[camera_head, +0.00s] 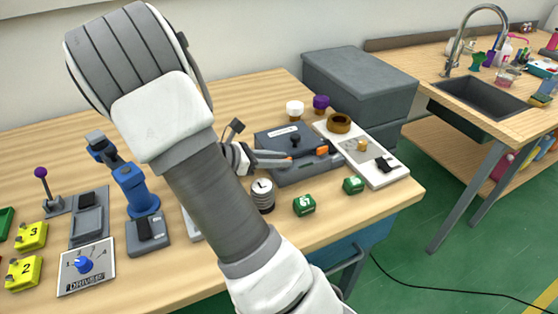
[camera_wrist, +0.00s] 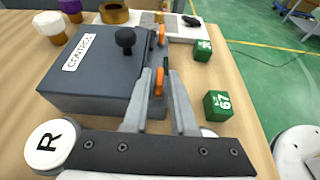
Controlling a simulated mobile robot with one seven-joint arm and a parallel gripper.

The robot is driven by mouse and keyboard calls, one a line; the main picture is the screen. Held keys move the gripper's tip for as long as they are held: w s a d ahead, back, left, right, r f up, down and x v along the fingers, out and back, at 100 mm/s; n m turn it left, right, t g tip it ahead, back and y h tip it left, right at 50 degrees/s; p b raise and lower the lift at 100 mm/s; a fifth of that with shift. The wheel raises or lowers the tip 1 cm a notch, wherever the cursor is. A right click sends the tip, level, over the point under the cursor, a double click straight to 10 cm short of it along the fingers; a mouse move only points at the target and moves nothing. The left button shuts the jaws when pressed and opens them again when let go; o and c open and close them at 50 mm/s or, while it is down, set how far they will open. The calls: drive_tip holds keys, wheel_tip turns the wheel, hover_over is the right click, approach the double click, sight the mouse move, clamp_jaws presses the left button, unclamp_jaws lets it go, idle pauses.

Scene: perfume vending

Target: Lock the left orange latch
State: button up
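A dark grey control box (camera_head: 290,145) with a black knob stands on the wooden table. Its front face carries two orange latches. The left orange latch (camera_head: 290,158) is at my fingertips; in the wrist view the same latch (camera_wrist: 159,81) shows between the two fingers. The right orange latch (camera_head: 322,150) is farther along the face and also shows in the wrist view (camera_wrist: 162,36). My gripper (camera_wrist: 163,74) is open, with one finger on each side of the left latch. I cannot tell whether either finger touches it.
Two green numbered cubes (camera_head: 304,205) (camera_head: 353,185) lie in front of the box. A striped weight-like cylinder (camera_head: 263,196) stands near my wrist. A white panel (camera_head: 375,168) with a brown ring (camera_head: 339,123) is right of the box. White and purple knobs stand behind it.

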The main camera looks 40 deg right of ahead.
drive_tip(key=shift+d, duration=0.1)
clamp_jaws()
